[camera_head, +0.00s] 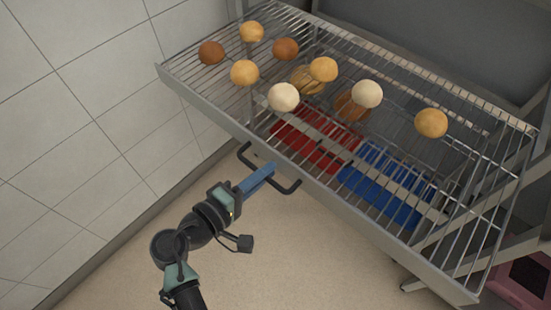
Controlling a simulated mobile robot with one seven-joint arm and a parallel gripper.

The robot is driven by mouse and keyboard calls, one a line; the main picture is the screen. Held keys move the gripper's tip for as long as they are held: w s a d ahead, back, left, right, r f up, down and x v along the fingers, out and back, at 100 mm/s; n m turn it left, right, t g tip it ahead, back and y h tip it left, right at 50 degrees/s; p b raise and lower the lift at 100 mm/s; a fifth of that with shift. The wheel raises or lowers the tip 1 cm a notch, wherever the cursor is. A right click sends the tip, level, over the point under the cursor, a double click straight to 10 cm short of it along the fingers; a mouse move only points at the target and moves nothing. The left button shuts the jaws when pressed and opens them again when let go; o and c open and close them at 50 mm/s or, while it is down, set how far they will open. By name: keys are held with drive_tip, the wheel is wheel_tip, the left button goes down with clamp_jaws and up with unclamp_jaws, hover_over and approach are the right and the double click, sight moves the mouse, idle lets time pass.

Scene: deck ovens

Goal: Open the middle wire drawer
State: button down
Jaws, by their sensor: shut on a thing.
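A wire drawer (215,108) with a pale metal front rail fills the upper right, seen from above. Several round buns, some tan and some brown, lie on its wires. A dark bar handle (290,189) shows below the front rail. My gripper (266,170) has its blue fingers shut on the middle of this handle, hiding that part. Which drawer level the handle belongs to is hard to tell from above. Through the wires, a red tray (305,140) and a blue tray (385,185) show on a lower level.
A tiled wall (75,110) stands at the left. The beige floor (300,260) in front of the drawers is clear. Metal frame bars (515,190) and a pink box (525,280) are at the right.

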drive_tip(key=shift+s+a, duration=0.35)
drive_tip(key=shift+s, duration=0.1)
drive_tip(key=c, duration=0.9)
unclamp_jaws()
drive_tip(key=v, duration=1.3)
